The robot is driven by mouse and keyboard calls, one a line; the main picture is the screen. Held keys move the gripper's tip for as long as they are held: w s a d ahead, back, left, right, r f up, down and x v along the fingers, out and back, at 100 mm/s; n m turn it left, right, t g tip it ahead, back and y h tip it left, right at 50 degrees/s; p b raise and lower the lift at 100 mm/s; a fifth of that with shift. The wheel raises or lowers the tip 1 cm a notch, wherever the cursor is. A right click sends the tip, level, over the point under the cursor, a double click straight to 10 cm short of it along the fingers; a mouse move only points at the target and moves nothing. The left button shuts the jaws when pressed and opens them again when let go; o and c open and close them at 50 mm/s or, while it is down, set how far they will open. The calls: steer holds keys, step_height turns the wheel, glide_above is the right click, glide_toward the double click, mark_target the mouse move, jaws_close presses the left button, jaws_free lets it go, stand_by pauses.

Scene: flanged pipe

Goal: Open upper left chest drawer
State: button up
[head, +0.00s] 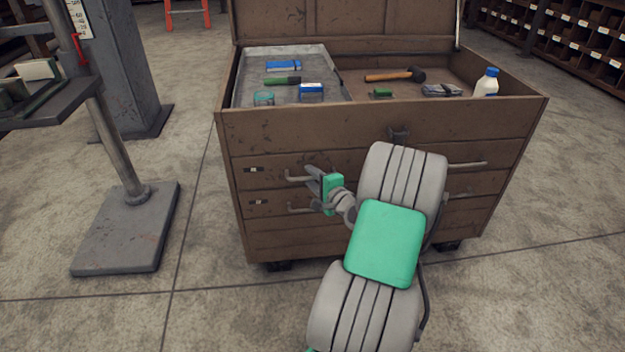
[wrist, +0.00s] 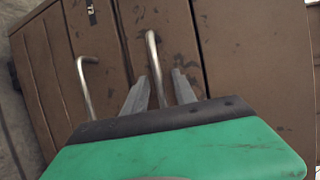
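The brown tool chest (head: 400,125) has its lid open. The upper left drawer (head: 268,169) looks shut, with a pale bent bar handle (head: 296,179). My gripper (head: 314,181) is at this handle, at the chest's front. In the wrist view my gripper (wrist: 160,85) has its two grey fingers apart, with the upper handle (wrist: 152,55) running between them. A gap shows between the fingers and the bar, and its lower end is hidden behind my gripper body. The lower left drawer's handle (wrist: 84,85) lies to the left of the fingers there.
The open chest top holds a grey tray (head: 335,70) with small items, a hammer (head: 395,75) and a white bottle (head: 486,82). A right drawer handle (head: 468,165) sticks out. A metal stand (head: 125,225) is at left; the floor between is clear.

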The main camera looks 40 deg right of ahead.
steer(key=shift+c, duration=0.3)
jaws_close()
stand_by(1.0)
